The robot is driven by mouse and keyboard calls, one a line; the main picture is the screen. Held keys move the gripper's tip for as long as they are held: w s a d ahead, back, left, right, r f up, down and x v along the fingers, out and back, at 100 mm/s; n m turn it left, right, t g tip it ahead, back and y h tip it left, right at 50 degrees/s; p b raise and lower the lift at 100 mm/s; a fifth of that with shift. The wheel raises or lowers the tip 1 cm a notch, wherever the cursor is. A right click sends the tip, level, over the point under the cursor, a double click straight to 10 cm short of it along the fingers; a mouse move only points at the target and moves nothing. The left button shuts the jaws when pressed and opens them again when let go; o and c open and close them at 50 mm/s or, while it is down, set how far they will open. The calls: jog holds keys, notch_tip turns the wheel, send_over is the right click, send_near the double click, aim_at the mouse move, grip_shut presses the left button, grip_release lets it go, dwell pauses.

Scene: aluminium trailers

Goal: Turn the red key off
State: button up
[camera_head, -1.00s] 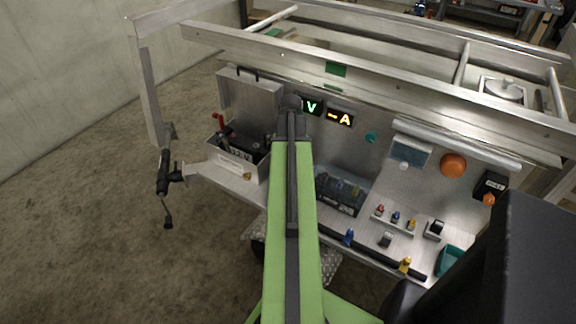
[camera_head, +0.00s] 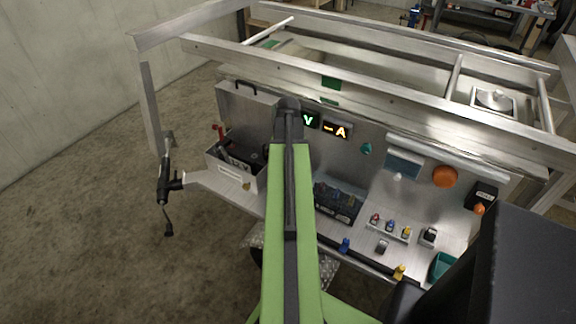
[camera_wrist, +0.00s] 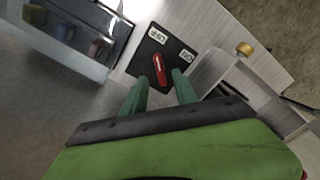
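The red key (camera_wrist: 160,68) sits on a black plate (camera_wrist: 143,60) in the wrist view. The plate carries an OFF label (camera_wrist: 158,37) and an ON label (camera_wrist: 186,55), both upside down in the picture. The key's long side runs nearly up and down in the picture, its upper end towards the OFF label. My gripper (camera_wrist: 160,77) is open, its two green fingers on either side of the key. I cannot tell whether either finger touches it. In the head view my arm hides the key and the gripper.
A clear-lidded box (camera_wrist: 75,30) lies left of the plate; it also shows in the head view (camera_head: 337,200). An open metal box (camera_head: 233,172) with a brass knob (camera_wrist: 245,48) stands on the other side. Lit V and A displays (camera_head: 335,130) are on the back panel.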

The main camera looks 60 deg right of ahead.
notch_tip(320, 180, up, 13)
jog(key=p, duration=1.1)
jog(key=shift+p, duration=0.3)
